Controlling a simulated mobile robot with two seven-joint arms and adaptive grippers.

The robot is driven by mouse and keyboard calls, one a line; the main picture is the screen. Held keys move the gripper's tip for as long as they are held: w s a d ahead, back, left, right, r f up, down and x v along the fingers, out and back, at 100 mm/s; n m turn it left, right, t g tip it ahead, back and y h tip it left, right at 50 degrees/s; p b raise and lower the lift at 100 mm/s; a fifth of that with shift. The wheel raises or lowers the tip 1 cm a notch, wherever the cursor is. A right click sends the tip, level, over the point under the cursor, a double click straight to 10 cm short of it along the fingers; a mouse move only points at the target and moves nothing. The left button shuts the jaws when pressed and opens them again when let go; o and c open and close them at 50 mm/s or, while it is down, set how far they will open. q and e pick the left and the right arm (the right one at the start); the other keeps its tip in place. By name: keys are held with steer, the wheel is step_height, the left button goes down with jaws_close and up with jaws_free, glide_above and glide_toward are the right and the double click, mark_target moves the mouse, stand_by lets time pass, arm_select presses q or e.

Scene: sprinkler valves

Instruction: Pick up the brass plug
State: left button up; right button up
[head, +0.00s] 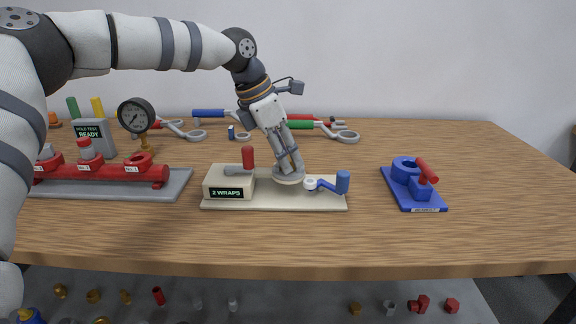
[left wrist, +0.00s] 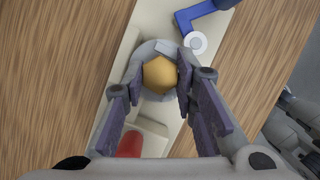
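The brass plug (left wrist: 159,74) sits upright in a round grey seat on the cream stand (head: 265,200) labelled "2 WRAPS". The seat (head: 289,179) shows at the stand's middle in the head view, where the plug is hidden behind my gripper. My left gripper (head: 288,168) points down over the seat. In the left wrist view its two fingers (left wrist: 158,68) stand on either side of the plug, with small gaps visible, so it looks open around it.
The stand carries a red-handled lever (head: 248,158) and a blue crank (head: 342,183) close to my fingers. A blue vise (head: 412,188) is at right, a red manifold (head: 100,172) with a gauge (head: 136,115) at left. Wrenches lie behind. The table's right side is clear.

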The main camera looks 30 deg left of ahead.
arm_select(q)
jaws_close()
steer(key=shift+r, duration=0.2)
step_height(320, 180, up, 3)
steer(key=shift+w+f, duration=0.1)
steer(key=shift+f, duration=0.05)
steer(key=s+a+r+p, duration=0.1)
steer(key=s+r+p, duration=0.1)
steer(key=s+r, duration=0.8)
steer(key=s, duration=0.4)
steer(key=shift+a, duration=0.4)
arm_select(e)
steer(key=shift+t, duration=0.7)
steer(key=w+r, duration=0.3)
steer(key=shift+w, duration=0.1)
